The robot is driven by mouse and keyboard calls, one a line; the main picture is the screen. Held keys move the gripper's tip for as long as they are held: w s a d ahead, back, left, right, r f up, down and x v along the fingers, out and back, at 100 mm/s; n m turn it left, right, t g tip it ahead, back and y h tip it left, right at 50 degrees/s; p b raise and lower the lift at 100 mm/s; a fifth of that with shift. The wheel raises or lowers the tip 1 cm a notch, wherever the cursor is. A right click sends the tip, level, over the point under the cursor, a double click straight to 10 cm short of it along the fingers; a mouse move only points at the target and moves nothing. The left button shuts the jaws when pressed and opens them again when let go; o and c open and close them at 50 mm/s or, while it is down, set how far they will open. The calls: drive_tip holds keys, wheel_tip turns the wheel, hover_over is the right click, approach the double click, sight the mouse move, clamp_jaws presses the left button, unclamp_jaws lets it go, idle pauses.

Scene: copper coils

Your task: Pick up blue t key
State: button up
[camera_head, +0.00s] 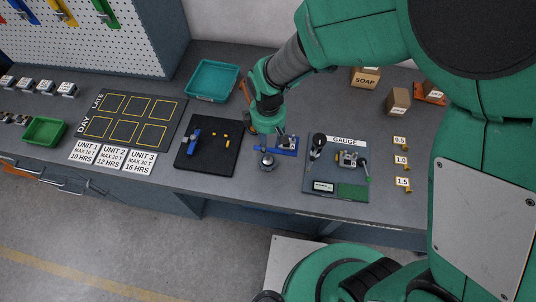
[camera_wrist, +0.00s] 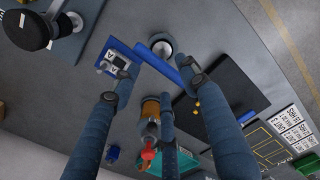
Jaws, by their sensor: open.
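Two blue pieces could be the blue t key, and I cannot tell which it is. A long blue bar (camera_wrist: 180,78) lies on the table between my finger ends in the wrist view, beside a blue plate (camera_wrist: 108,52) carrying a small metal device. In the head view this plate (camera_head: 292,151) is just right of my gripper. My gripper (camera_wrist: 157,82) is open and empty, pointing down above the bar.
The black tray (camera_head: 222,165) holds small yellow pieces. The gauge board (camera_head: 322,186) is on the right. A teal tray (camera_head: 213,81) lies behind.

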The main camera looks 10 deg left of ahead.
sight(268, 150)
drive_tip(key=shift+f, duration=0.55)
drive_tip(key=shift+f+b, duration=0.6)
drive_tip(key=shift+f, duration=2)
clamp_jaws()
